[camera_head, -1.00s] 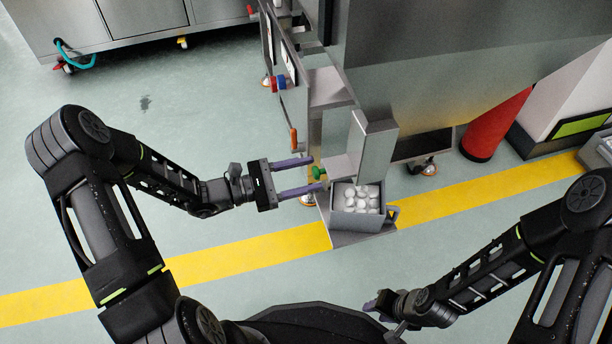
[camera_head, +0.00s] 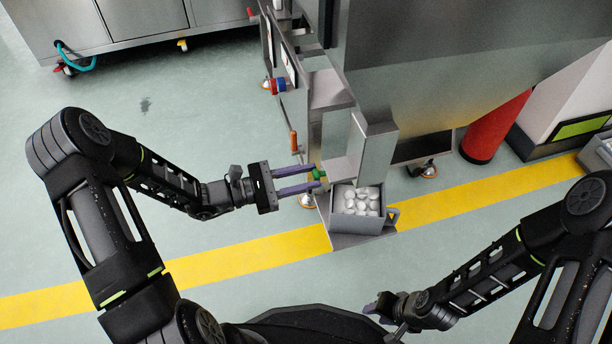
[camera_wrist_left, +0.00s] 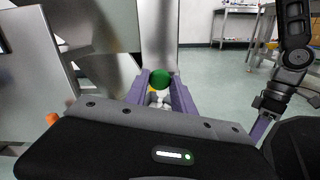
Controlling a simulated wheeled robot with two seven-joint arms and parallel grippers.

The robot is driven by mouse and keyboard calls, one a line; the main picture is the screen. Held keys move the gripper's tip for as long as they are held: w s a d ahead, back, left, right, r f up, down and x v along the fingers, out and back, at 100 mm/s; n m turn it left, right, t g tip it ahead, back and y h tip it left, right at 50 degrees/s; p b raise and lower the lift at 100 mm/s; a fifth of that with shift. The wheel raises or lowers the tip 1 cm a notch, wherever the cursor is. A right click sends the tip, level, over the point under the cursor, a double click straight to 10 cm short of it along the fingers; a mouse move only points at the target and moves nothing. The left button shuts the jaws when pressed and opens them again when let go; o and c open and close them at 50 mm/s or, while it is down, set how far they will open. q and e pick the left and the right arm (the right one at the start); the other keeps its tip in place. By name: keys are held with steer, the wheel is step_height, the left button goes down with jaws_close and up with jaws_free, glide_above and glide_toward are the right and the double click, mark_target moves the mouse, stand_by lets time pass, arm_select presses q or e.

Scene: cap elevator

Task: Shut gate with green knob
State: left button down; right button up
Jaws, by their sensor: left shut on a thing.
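The green knob (camera_head: 318,174) sits on the metal chute of the machine, just above a grey bin (camera_head: 360,222) of white caps (camera_head: 358,202). My left gripper (camera_head: 316,177) reaches in from the left with its purple fingers closed on the knob. In the left wrist view the green knob (camera_wrist_left: 161,79) is between the two fingertips, with some white caps behind it. The gate itself is mostly hidden by the chute (camera_head: 372,155).
An orange handle (camera_head: 294,142) and red and blue knobs (camera_head: 279,86) are on the machine's left side. A red cylinder (camera_head: 495,127) stands to the right. The bin rests on a metal ledge (camera_head: 352,241). The floor left of the machine is clear.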

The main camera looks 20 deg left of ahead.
mark_target(329, 171)
stand_by(0.9)
arm_select(q)
steer(key=x, duration=0.6)
steer(key=shift+p, duration=0.4)
steer(key=c, duration=1.1)
jaws_free()
steer(key=shift+s+a, duration=0.1)
steer(key=shift+o, duration=0.2)
steer(key=shift+s+a, duration=0.25)
steer(key=shift+a, duration=0.25)
steer(key=p+v, duration=0.2)
steer(key=v, duration=0.4)
steer(key=shift+s+a, duration=0.2)
steer(key=shift+a, duration=0.1)
steer(key=shift+f, duration=0.15)
